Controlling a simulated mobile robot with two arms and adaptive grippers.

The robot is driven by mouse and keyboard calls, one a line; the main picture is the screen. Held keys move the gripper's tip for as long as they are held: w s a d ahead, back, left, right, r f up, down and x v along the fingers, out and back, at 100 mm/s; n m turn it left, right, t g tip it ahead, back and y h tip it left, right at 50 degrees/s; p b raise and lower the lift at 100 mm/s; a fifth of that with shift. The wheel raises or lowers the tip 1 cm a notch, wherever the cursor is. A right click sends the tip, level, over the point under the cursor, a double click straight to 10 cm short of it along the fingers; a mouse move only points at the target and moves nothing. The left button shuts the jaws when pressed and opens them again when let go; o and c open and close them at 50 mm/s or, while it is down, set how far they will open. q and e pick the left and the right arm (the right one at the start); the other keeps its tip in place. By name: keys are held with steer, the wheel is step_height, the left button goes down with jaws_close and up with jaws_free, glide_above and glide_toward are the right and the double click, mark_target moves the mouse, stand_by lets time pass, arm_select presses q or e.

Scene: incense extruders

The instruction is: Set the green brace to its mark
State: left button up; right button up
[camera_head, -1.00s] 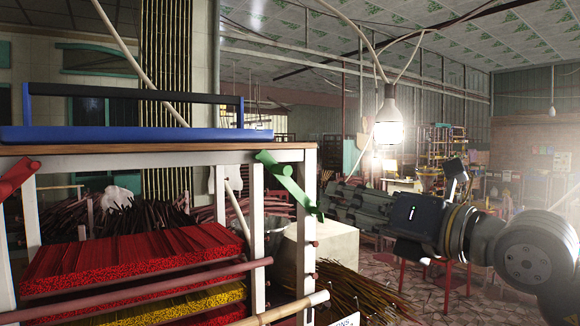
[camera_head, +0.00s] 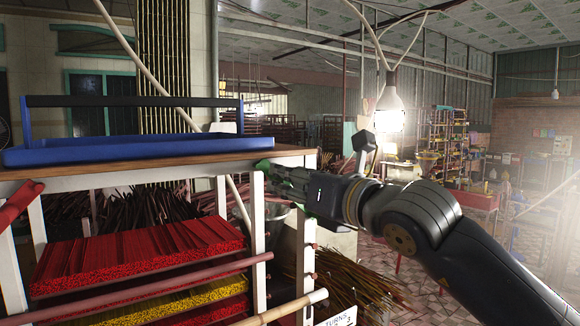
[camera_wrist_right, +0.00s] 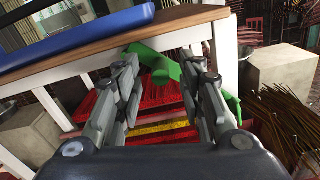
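The green brace (camera_head: 265,166) is at the top of the rack's right front post, just under the wooden top. My right gripper (camera_head: 283,178) is over it and hides most of its length in the head view. In the right wrist view the green brace (camera_wrist_right: 160,68) shows between the two spread fingers of my right gripper (camera_wrist_right: 162,72), and its lower end (camera_wrist_right: 232,106) shows past the right finger. The fingers look apart and not closed on it. I cannot make out a mark for the brace. My left gripper is not in view.
A blue tray (camera_head: 130,148) with a dark handle stands on the wooden rack top (camera_head: 170,170). Red incense bundles (camera_head: 135,255) and yellow ones fill the shelves below. A red brace (camera_head: 18,207) is at the left post. A lit bulb (camera_head: 390,115) hangs above my right arm.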

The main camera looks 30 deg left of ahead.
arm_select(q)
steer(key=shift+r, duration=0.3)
arm_select(e)
steer(key=shift+w+a, duration=0.2)
steer(key=shift+a, duration=0.25)
jaws_close()
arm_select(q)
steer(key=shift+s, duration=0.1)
